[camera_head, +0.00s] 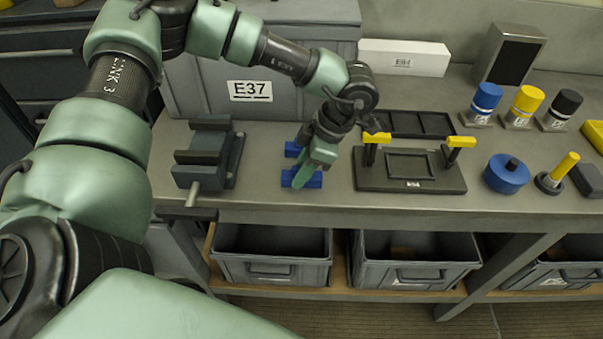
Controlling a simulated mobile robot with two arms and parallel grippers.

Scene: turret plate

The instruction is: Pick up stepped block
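A blue block (314,181) lies on the grey workbench (255,205), between the dark vise and the black fixture. I take it to be the stepped block. My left gripper (304,174) is over it, pointing down, and hides its middle. Blue parts show at the block's back left and along its front on both sides of the gripper. Whether the fingers touch or straddle the block is hidden, and I cannot tell how far apart they are. My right gripper is out of view.
A dark vise (209,158) stands left of the block. A black fixture with yellow clamps (410,182) stands close on the right. A grey E37 case (200,90) is behind. Grey bins (272,270) sit below the bench's front edge.

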